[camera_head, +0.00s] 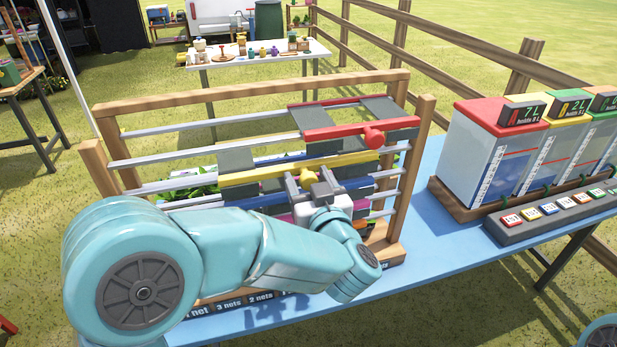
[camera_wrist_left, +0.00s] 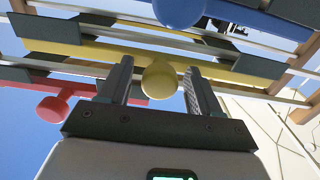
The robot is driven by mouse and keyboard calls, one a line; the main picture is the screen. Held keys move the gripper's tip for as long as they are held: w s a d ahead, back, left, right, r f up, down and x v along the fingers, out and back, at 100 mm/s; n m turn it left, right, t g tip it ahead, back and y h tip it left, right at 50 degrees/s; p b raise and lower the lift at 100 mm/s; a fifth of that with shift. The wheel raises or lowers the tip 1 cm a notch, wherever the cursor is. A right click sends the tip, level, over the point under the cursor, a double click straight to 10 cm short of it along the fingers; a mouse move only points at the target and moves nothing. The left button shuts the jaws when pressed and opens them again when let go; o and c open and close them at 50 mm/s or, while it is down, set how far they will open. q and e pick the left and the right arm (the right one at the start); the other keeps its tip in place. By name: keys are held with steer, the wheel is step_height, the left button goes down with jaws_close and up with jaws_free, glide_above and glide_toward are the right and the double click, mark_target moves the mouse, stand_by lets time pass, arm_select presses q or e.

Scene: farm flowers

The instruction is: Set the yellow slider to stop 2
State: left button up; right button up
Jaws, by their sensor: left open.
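The yellow slider (camera_head: 265,174) is a long bar with grey end plates on a rail of the wooden frame (camera_head: 250,90). Its round yellow knob (camera_head: 306,180) faces me. My left gripper (camera_head: 316,190) is at the knob. In the left wrist view, the open fingers of my left gripper (camera_wrist_left: 160,84) stand on either side of the yellow knob (camera_wrist_left: 159,80), with visible gaps. The yellow slider's bar (camera_wrist_left: 90,50) runs behind them. I cannot read which stop the slider is at. My right gripper is not in view.
The red slider (camera_head: 345,130) sits above, farther right; its knob (camera_wrist_left: 52,108) shows in the left wrist view. The blue slider (camera_wrist_left: 225,18) is the neighbouring one, partly hidden by my arm in the head view. Coloured-lid boxes (camera_head: 500,150) and a button strip (camera_head: 550,212) stand right.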

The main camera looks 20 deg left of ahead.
mark_target(261, 177)
arm_select(q)
jaws_close()
steer(key=s+a, duration=0.1)
steer(key=a, duration=0.1)
steer(key=s+a+b, duration=0.1)
steer(key=s+a, duration=0.2)
steer(key=a, duration=0.2)
steer(key=shift+s+a+b, duration=0.1)
steer(key=shift+s+b, duration=0.25)
steer(key=shift+b, duration=0.05)
jaws_free()
